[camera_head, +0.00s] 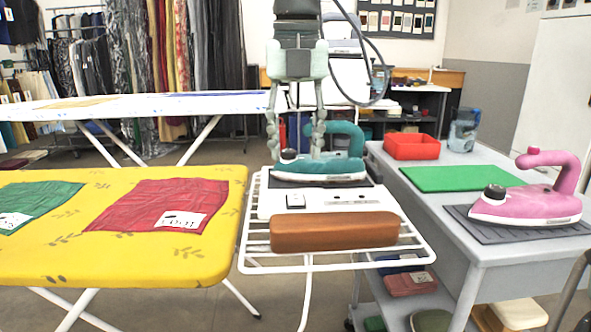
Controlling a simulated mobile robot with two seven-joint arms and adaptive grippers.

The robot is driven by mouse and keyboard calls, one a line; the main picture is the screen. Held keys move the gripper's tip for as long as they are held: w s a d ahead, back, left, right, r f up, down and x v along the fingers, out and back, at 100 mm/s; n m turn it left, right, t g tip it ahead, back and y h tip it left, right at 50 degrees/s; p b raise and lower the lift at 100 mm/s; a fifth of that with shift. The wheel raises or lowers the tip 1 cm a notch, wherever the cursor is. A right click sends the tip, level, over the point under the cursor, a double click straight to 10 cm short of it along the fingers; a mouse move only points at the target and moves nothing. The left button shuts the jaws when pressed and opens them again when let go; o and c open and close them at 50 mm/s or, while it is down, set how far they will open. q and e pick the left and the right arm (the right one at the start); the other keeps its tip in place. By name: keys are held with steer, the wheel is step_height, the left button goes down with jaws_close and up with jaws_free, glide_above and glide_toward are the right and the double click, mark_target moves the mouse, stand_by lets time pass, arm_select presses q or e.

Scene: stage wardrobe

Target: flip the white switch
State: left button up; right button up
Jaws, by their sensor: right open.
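A white panel (266,203) sits on the wire rack at the end of the yellow ironing board. A small switch (296,201), a white rocker in a dark frame, is on its front left part, and smaller dark marks are to its right. My right gripper (295,152) comes down from the top, fingers apart and pointing down, above and behind the switch. Its tips are by the front end of the teal iron (320,171), which stands on a dark pad behind the switch. Whether they touch the iron I cannot tell. My left gripper is not in view.
A brown block (335,232) lies just in front of the switch on the wire rack (425,250). The yellow board (120,255) with red and green cloths is at left. A grey cart (500,250) at right bears a pink iron (530,202), green mat and red tray.

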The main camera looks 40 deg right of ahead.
steer(key=shift+s+a+r, duration=0.1)
steer(key=shift+r, duration=0.95)
steer(key=shift+s+a+r, duration=0.1)
steer(key=shift+r, duration=0.9)
